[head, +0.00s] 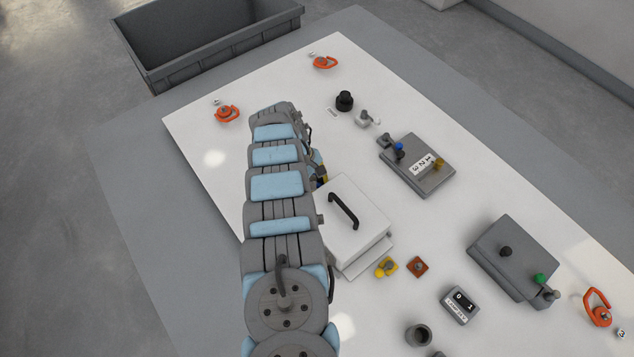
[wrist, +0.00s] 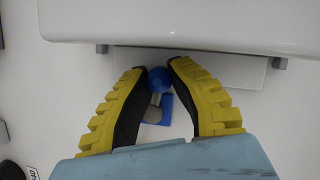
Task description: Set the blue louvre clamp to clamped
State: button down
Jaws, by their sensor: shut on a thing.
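The blue louvre clamp (wrist: 159,79) shows in the wrist view as a round blue knob, with a blue bracket and a grey rounded part below it. My gripper (wrist: 158,72) has its two yellow, black-padded fingers on either side of the knob, shut on it at the tips. The clamp sits just in front of a pale plate beside a white housing. Which setting the clamp is in cannot be told. In the head view my arm hides the clamp, and only a small yellow bit of my gripper (head: 321,177) shows at the arm's right edge.
A white box with a black handle (head: 343,211) stands right beside my arm. Grey boxes with knobs (head: 418,165) (head: 513,260), a small counter (head: 460,305) and orange rings (head: 325,63) (head: 598,307) are spread over the white table. A grey bin (head: 205,40) stands behind.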

jog(key=shift+d+f, duration=0.1)
jog(key=c, duration=0.9)
grip_release()
jog(key=shift+d, duration=0.1)
jog(key=v, duration=1.2)
